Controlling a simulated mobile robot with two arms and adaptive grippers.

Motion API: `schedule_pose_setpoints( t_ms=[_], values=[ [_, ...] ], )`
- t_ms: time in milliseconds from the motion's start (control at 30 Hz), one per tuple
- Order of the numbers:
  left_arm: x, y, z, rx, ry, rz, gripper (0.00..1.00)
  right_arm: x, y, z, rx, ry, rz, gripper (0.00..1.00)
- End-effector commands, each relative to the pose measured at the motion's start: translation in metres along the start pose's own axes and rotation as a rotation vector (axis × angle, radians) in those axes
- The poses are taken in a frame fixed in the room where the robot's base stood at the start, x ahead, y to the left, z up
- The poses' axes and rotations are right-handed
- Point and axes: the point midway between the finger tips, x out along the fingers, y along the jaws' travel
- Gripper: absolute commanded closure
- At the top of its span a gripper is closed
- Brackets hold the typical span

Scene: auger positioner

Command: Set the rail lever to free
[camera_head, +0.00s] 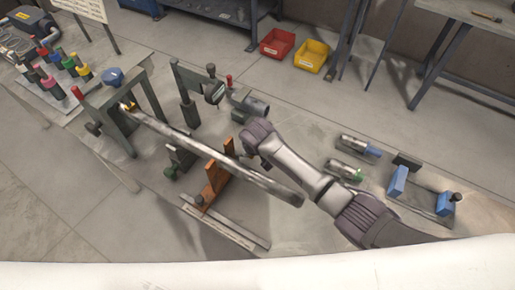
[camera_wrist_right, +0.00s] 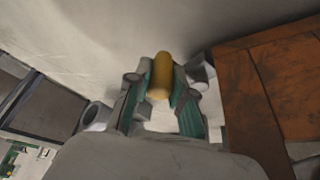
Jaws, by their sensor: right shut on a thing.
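My right gripper (camera_head: 254,146) reaches in from the lower right in the head view, beside the long grey rail (camera_head: 215,155). In the right wrist view, my right gripper (camera_wrist_right: 161,92) has its green-padded fingers on both sides of a rounded yellow-brown handle (camera_wrist_right: 160,72) and is shut on it. This handle looks like the rail lever's grip. In the head view my gripper hides it, and the lever's setting cannot be read. An orange bracket (camera_head: 216,180) stands under the rail; it also shows close by at the right of the wrist view (camera_wrist_right: 265,85). My left gripper is not in view.
Left of the rail stands a grey frame (camera_head: 118,105) with a blue knob. Two grey cylinders (camera_head: 352,146) and a blue-ended cradle (camera_head: 425,193) lie to the right on the bench. Red (camera_head: 277,42) and yellow (camera_head: 312,55) bins are on the floor behind.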

Motion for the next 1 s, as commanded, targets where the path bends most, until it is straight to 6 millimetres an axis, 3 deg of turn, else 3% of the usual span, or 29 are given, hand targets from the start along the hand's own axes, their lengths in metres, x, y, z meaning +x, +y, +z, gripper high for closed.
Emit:
schedule_pose_setpoints(
  t_ms=[400, 433, 600, 1000],
  values=[
    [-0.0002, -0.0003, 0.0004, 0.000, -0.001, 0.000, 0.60, 0.0000, -0.0020, -0.0004, 0.003, 0.001, 0.001, 1.00],
    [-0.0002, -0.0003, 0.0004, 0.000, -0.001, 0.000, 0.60, 0.0000, -0.0020, -0.0004, 0.003, 0.001, 0.001, 0.76],
    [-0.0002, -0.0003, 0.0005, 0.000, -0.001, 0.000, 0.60, 0.0001, -0.0019, -0.0003, 0.003, 0.001, 0.001, 0.51],
    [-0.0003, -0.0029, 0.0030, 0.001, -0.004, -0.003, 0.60, -0.0067, -0.0019, -0.0006, 0.003, 0.001, 0.001, 0.51]
  ],
)
